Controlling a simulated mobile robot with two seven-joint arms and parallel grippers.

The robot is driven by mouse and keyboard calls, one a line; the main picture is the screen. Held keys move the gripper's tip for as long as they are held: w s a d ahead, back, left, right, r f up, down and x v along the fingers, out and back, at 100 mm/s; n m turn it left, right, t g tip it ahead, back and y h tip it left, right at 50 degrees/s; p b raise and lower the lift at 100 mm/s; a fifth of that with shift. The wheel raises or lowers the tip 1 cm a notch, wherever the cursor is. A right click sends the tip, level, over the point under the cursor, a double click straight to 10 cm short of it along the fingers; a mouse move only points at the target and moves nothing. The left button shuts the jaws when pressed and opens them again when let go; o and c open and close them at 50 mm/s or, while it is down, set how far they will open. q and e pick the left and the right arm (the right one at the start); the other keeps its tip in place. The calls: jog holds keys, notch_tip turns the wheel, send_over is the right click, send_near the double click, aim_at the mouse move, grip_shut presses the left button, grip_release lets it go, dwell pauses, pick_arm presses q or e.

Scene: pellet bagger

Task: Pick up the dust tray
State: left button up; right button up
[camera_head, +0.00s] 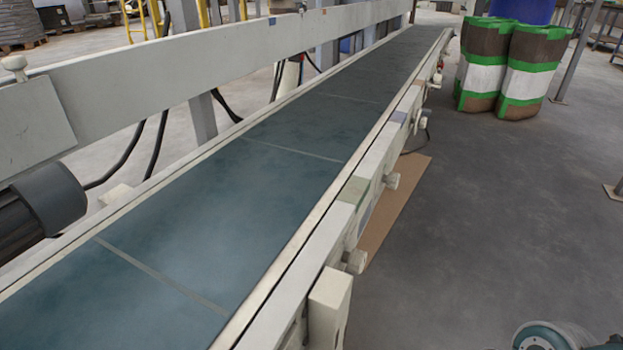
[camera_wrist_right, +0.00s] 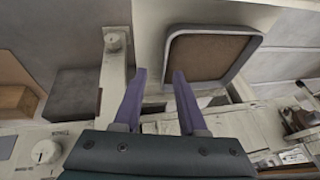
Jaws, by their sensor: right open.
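A shallow tray with a grey raised rim and a brown inner floor, which looks like the dust tray (camera_wrist_right: 207,56), shows in the upper middle of the right wrist view. My right gripper (camera_wrist_right: 159,76) is open, with nothing between its two purple fingers. Its right fingertip overlaps the tray's lower left part in the picture. I cannot tell whether it touches the tray. I cannot make out the tray in the head view. My left gripper is in neither view.
A long conveyor with a dark green belt (camera_head: 255,190) crosses the head view, with pale side rails and protruding knobs. A brown flat sheet (camera_head: 398,205) lies on the floor beneath its right side. Wrapped sacks (camera_head: 532,75) stand far right. Grey floor before them is clear.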

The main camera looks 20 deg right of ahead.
jog(key=shift+b+x, duration=0.45)
jog(key=shift+x, duration=0.6)
jog(key=shift+w+a+f+b, duration=0.15)
jog(key=shift+a+f+b, duration=0.15)
jog(key=shift+a+f, duration=0.2)
jog(key=b+x, duration=0.1)
jog(key=x, duration=0.1)
jog(key=b+x, duration=0.2)
jog(key=shift+w+a, duration=0.15)
jog(key=shift+a, duration=0.35)
jog(key=shift+c, duration=0.3)
jog(key=c, duration=0.6)
jog(key=shift+r, duration=0.1)
